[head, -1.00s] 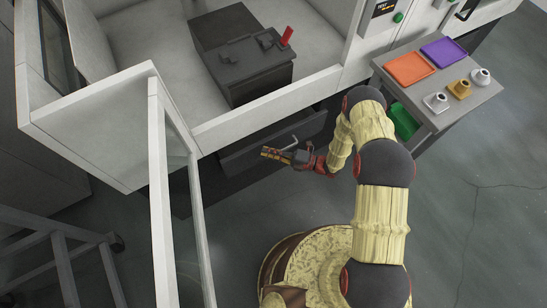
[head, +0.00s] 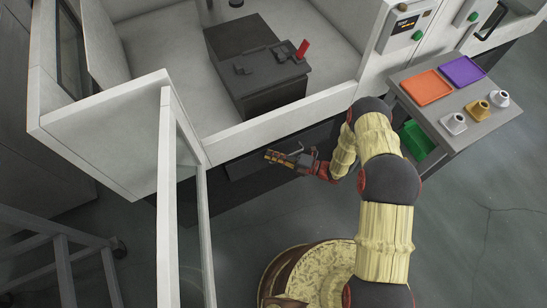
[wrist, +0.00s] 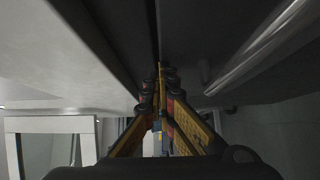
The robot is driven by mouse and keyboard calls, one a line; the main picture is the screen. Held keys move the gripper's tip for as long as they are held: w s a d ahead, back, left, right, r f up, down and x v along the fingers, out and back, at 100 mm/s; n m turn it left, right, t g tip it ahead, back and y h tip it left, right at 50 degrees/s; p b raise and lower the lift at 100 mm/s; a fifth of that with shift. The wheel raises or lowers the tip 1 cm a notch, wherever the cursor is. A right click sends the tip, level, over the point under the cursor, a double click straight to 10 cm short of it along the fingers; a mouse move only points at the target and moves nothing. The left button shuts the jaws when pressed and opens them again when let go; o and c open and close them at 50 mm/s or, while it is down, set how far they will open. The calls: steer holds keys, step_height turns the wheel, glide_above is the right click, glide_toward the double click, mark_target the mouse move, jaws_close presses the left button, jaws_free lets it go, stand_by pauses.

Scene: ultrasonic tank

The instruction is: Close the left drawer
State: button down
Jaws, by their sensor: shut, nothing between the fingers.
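The dark drawer (head: 240,168) sits low under the white machine's front edge, and its front stands close to the cabinet. I cannot tell whether it is fully flush. My gripper (head: 268,155) is shut and empty, with its fingers pointing left along the drawer front. My arm and gripper hide part of the drawer. A silver bar handle (wrist: 262,45) runs along the dark panel at right. Contact with the drawer cannot be told.
An open glass door (head: 168,200) stands out from the machine at left. A grey side table (head: 478,128) at right holds an orange tray (head: 427,87), a purple tray (head: 463,71) and small cups. A green bin (head: 416,140) is beneath. Floor is clear at lower right.

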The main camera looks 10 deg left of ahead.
steer(key=shift+w+r, duration=0.15)
steer(key=s+d+p, duration=0.3)
steer(key=s+d, duration=0.2)
steer(key=d, duration=0.7)
steer(key=shift+s, duration=0.2)
